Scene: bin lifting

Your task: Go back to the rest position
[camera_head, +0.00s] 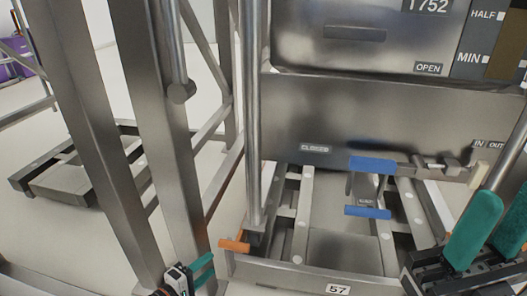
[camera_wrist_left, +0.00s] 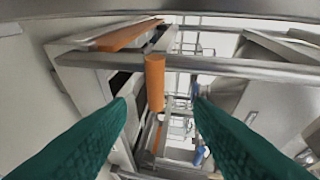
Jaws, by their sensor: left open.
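My left gripper (camera_head: 209,265) shows small at the bottom of the head view, close beside the orange handle (camera_head: 234,245) on the low steel frame. In the left wrist view its two green fingers (camera_wrist_left: 160,112) are spread wide. The orange handle (camera_wrist_left: 155,82) shows between and beyond them, and neither finger visibly touches it. My right gripper (camera_head: 492,222) is at the lower right of the head view, its green fingers apart and nothing seen between them. The far finger is partly cut off by the picture's edge.
A steel bin machine (camera_head: 350,118) stands ahead, with an upper blue handle (camera_head: 372,165) and a lower blue handle (camera_head: 367,211) below it. Steel posts (camera_head: 150,120) rise on the left. A low platform (camera_head: 70,180) lies on the floor behind them. Purple containers (camera_head: 20,62) are far left.

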